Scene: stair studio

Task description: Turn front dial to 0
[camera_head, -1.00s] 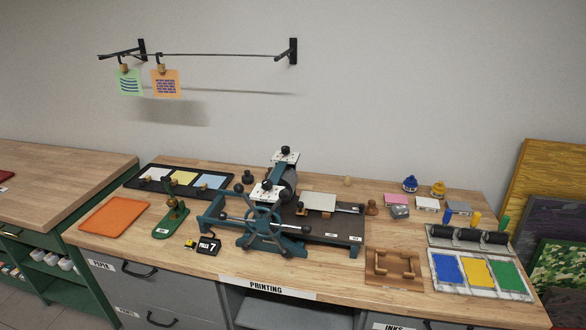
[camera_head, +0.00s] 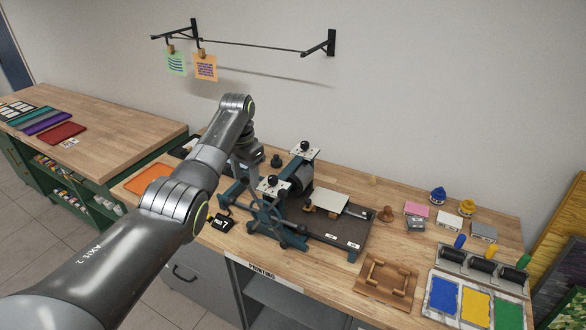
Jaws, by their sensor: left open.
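The printing press (camera_head: 300,203) stands on the wooden bench with its spoked wheel (camera_head: 275,222) at the front. The front dial (camera_head: 272,183) is a black knob on a white plate on top of the press's near side. A similar rear dial (camera_head: 304,148) sits on the far side. The dial marks are too small to read. My left gripper (camera_head: 245,170) is open and points down, just left of the front dial and apart from it. Its fingertips are hard to make out. My right gripper is not in view.
A black card reading 7 (camera_head: 221,222) stands left of the press.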

